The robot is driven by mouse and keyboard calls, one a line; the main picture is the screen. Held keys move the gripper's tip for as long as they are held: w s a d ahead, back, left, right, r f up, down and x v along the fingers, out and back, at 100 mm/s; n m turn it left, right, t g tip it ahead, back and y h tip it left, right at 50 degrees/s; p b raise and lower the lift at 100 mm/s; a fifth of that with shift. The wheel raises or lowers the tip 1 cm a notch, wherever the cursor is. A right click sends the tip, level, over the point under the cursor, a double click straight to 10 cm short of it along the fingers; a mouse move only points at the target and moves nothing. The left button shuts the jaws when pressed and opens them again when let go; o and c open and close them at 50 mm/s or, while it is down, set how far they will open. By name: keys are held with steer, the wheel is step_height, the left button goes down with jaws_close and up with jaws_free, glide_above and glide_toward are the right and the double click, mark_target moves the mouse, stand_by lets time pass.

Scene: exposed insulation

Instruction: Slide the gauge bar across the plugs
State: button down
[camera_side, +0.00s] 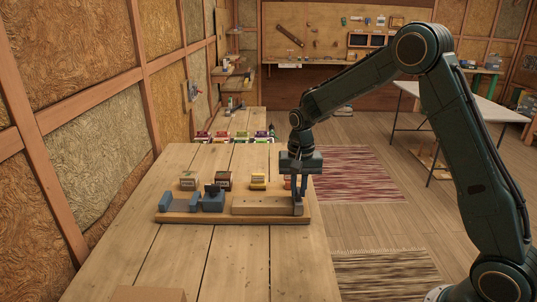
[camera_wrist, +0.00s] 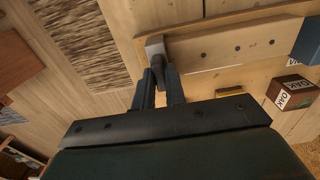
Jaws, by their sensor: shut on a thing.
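A pale wooden block (camera_side: 262,205) lies on a wooden base board (camera_side: 240,220) on the bench. In the wrist view several dark round plugs (camera_wrist: 238,48) show in a row along the block's face. A grey metal piece (camera_wrist: 155,46), seemingly the gauge bar, sits across the block's end. It also shows at the block's right end in the side view (camera_side: 298,208). My gripper (camera_side: 298,188) points down there, shut on this piece's upright dark handle; the fingers (camera_wrist: 161,82) stand on both sides of it. The fingers hide part of the handle.
Blue-grey pieces (camera_side: 212,201) stand on the board's left part. Small boxes (camera_side: 189,182) and a yellow item (camera_side: 258,181) stand behind the board. Colourful items (camera_side: 235,138) line the bench's far end. The front of the bench is mostly clear.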

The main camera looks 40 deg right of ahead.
steer(key=w+a, duration=1.2)
steer(key=shift+w+a, duration=0.35)
steer(key=shift+r, duration=0.1)
steer(key=c, duration=1.7)
jaws_free()
steer(key=shift+w+a, duration=0.1)
steer(key=shift+o, duration=1.3)
step_height(320, 180, up, 14)
steer(key=shift+s, duration=0.2)
